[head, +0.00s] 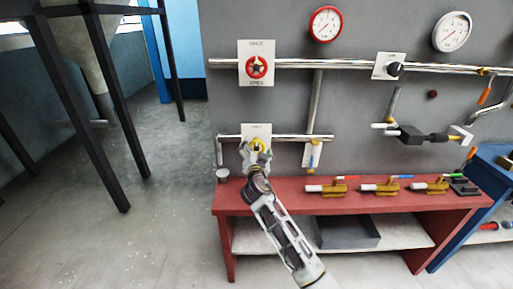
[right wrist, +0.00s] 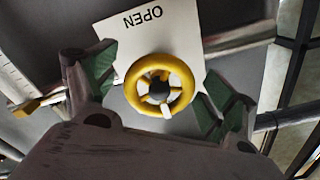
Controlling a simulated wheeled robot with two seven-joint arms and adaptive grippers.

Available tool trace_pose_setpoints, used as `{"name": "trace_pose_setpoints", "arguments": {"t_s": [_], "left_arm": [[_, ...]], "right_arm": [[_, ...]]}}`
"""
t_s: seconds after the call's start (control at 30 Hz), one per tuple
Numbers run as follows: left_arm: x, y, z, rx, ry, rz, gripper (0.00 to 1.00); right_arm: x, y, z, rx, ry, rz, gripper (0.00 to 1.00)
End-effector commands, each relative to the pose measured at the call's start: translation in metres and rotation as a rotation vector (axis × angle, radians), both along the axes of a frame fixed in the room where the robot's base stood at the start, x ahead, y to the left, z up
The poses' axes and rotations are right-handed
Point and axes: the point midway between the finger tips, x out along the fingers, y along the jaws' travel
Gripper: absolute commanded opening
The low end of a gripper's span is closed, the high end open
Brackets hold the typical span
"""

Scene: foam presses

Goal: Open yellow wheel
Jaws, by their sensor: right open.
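The yellow wheel (head: 258,145) is a small handwheel on a white plate (head: 257,129), on the lower pipe of the grey wall. My right gripper (head: 256,155) is in front of it and partly covers it in the head view. In the right wrist view the yellow wheel (right wrist: 160,85) shows whole, with a dark hub and a white mark on its lower rim. The fingers of my right gripper (right wrist: 158,92) are spread open, one on each side of the wheel. I cannot tell whether they touch it. The plate's word OPEN appears upside down there. My left gripper is not in view.
A red wheel (head: 256,67) is on the upper pipe. Two gauges (head: 326,24) hang above. The red bench (head: 290,203) below holds several brass valves (head: 333,190) on its right part. Open floor lies to the left, near dark posts.

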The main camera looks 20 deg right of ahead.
Motion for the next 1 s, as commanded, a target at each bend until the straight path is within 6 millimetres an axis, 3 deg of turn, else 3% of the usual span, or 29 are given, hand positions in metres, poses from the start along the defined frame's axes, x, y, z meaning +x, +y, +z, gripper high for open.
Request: {"name": "trace_pose_setpoints", "arguments": {"t_s": [0.3, 0.67, 1.0], "left_arm": [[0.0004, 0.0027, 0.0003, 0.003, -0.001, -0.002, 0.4], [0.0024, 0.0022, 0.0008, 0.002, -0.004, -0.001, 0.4], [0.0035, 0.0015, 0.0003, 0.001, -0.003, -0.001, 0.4]], "right_arm": [[-0.0002, 0.0002, -0.0002, 0.0, 0.0, 0.0, 0.83], [-0.0002, 0.0001, -0.0002, 0.0, 0.0, 0.0, 0.38], [-0.0003, -0.0003, -0.0006, -0.025, 0.008, -0.001, 0.38]]}}
